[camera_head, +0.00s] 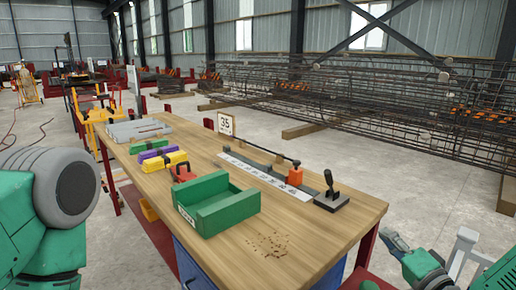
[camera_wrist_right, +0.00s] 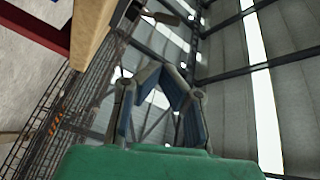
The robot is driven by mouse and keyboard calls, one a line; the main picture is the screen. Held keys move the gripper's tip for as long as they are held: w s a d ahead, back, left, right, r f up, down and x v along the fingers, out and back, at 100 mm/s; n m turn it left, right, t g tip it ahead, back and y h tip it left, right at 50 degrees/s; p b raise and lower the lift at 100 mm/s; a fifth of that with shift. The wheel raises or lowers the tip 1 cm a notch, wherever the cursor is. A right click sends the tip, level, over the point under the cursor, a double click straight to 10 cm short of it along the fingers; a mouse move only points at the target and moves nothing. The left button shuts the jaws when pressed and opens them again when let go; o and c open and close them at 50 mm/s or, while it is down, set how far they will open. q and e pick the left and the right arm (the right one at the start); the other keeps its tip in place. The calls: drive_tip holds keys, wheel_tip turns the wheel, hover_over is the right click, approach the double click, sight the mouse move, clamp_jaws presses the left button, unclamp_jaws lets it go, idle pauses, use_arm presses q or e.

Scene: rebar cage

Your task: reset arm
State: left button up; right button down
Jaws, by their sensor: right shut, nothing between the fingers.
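My right gripper (camera_head: 393,238) shows at the lower right of the head view, off the right end of the wooden table (camera_head: 330,232) and apart from it. It is shut with nothing held. In the right wrist view its fingers (camera_wrist_right: 157,70) rise above my green wrist housing against the wall and roof. My left arm fills the left edge of the head view, and its gripper is out of the picture.
A green open box (camera_head: 222,207) and a black-handled tool (camera_head: 331,192) on a flat base stand on the table. Yellow and purple cases (camera_head: 165,160) lie farther back. A rebar cage (camera_head: 400,105) lies beyond; concrete floor lies between.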

drive_tip(key=s+f+n+g, duration=0.1)
drive_tip(key=s+f, duration=0.1)
drive_tip(key=f, duration=0.2)
drive_tip(key=s+a+f+n+g, duration=0.1)
drive_tip(key=s+f+g, duration=0.1)
drive_tip(key=f, duration=0.2)
drive_tip(key=s+f+n+g, duration=0.1)
drive_tip(key=s+f+g, duration=0.1)
drive_tip(key=f, duration=0.2)
drive_tip(key=shift+s+a, duration=0.15)
drive_tip(key=shift+a, duration=0.2)
drive_tip(key=s+a+f+n+g+h, duration=0.1)
drive_tip(key=s+f+n+g+h, duration=0.15)
drive_tip(key=s+f+g, duration=0.5)
drive_tip(key=s+a+f+n+g+h, duration=0.1)
drive_tip(key=s+f+n+g, duration=0.3)
drive_tip(key=s, duration=0.7)
use_arm(q)
drive_tip(key=shift+w+d+r, duration=0.1)
drive_tip(key=shift+d+r, duration=0.1)
drive_tip(key=shift+d, duration=0.55)
use_arm(e)
drive_tip(key=s+d+f+n+g+h, duration=0.1)
drive_tip(key=s+d+f, duration=0.2)
drive_tip(key=s, duration=0.6)
drive_tip(key=shift+s+d, duration=0.4)
drive_tip(key=shift+d, duration=0.15)
